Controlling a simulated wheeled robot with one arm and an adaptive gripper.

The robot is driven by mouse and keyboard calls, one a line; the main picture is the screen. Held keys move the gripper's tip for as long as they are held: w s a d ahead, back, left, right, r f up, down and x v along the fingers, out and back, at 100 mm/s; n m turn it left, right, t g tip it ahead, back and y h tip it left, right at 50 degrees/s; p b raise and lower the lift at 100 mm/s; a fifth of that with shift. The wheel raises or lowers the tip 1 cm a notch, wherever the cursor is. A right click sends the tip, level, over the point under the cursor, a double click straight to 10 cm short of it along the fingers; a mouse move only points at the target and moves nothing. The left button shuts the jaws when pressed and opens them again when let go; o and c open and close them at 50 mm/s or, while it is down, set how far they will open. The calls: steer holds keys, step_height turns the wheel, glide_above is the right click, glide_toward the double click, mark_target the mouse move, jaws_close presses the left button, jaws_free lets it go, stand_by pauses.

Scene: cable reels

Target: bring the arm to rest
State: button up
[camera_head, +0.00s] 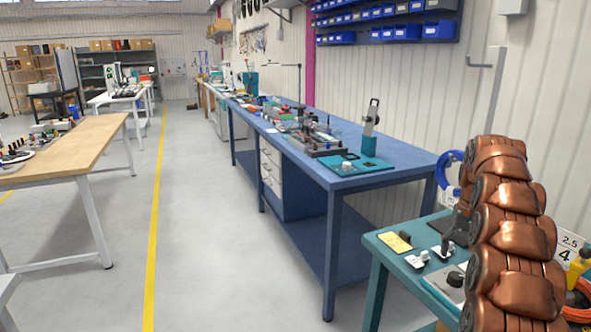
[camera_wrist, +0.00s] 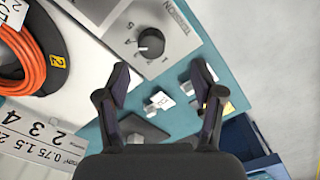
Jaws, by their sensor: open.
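My copper-coloured arm (camera_head: 512,235) rises at the right of the head view, over the near teal table (camera_head: 385,242). In the wrist view my gripper (camera_wrist: 161,75) has its two dark fingers spread apart with nothing between them. Below it lies a grey panel with a black knob (camera_wrist: 151,42), on the teal surface. Small white blocks with dark tops (camera_wrist: 158,101) are beyond and between the fingers. In the head view the arm hides part of the table, and I cannot make out the fingers clearly there.
An orange cable reel (camera_wrist: 32,50) lies left in the wrist view beside a numbered card (camera_wrist: 30,135). A blue cable coil (camera_head: 442,176) stands behind my arm. A blue workbench (camera_head: 330,190) runs along the wall; a wooden table (camera_head: 75,145) is left. The floor aisle between is clear.

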steer(key=s+a+r+n+p, duration=0.15)
steer(key=s+a+r, duration=0.25)
steer(key=s+a, duration=0.5)
steer(key=s+a+r+n+p, duration=0.15)
steer(key=s+a+r, duration=0.35)
steer(key=a, duration=0.5)
steer(key=s+a+f+p, duration=0.1)
steer(key=s+a, duration=0.2)
steer(key=s, duration=0.6)
steer(key=s+a+f+g+p, duration=0.1)
steer(key=s+a+f+p, duration=0.1)
steer(key=s, duration=0.8)
steer(key=s+a+f+p, duration=0.1)
steer(key=s+a, duration=0.3)
steer(key=s, duration=0.5)
steer(key=shift+s+a+f+n+g+p, duration=0.2)
steer(key=shift+s+n+g+p, duration=0.1)
steer(key=shift+s+n+g, duration=0.1)
